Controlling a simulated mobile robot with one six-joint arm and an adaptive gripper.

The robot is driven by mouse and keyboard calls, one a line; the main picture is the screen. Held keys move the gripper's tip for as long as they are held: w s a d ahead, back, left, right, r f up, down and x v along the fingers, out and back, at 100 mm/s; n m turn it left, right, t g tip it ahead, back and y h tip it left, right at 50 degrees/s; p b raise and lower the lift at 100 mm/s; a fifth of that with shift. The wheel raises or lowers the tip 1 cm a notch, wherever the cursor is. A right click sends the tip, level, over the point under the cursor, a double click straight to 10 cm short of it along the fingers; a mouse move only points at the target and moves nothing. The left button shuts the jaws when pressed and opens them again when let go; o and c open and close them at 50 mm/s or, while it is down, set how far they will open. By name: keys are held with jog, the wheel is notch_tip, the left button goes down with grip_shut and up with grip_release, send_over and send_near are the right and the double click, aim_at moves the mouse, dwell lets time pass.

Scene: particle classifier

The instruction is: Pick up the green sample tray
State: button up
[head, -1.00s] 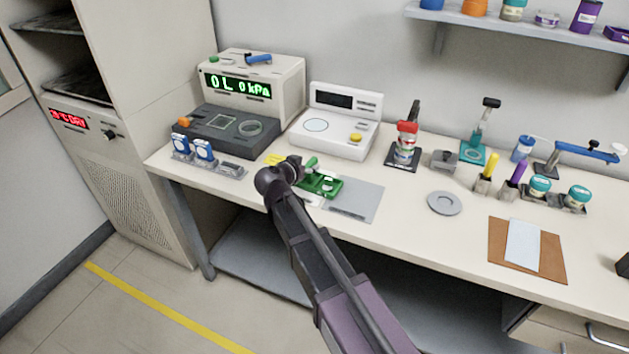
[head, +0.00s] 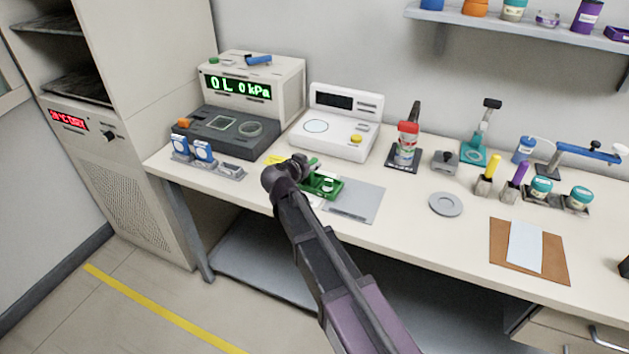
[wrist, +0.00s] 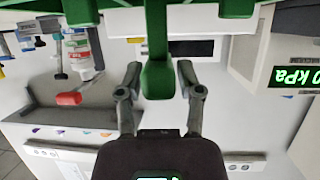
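The green sample tray (head: 322,186) lies on the bench on a light sheet, in front of the white instrument, and holds small pale items. In the wrist view its green body (wrist: 210,8) fills the top, and its green handle (wrist: 158,80) comes down between my fingers. My gripper (wrist: 160,68) looks open, with one finger close on each side of the handle. Whether either finger touches it is unclear. In the head view my gripper (head: 300,168) is at the tray's left end, and my arm hides part of the tray.
Behind stand a white instrument (head: 334,125) and a grey device with a kPa display (head: 240,87). Blue-capped jars (head: 203,150) are to the left. A grey flat plate (head: 358,201) lies right of the tray. A red-capped bottle (head: 406,147) stands farther right.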

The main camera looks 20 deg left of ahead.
grip_shut()
jog(key=shift+r, duration=0.2)
jog(key=shift+r+p, duration=1.6)
jog(key=shift+p, duration=0.2)
jog(key=s+r+p, duration=0.1)
jog(key=s, duration=1.5)
jog(key=shift+r, duration=0.2)
jog(key=shift+a, duration=0.1)
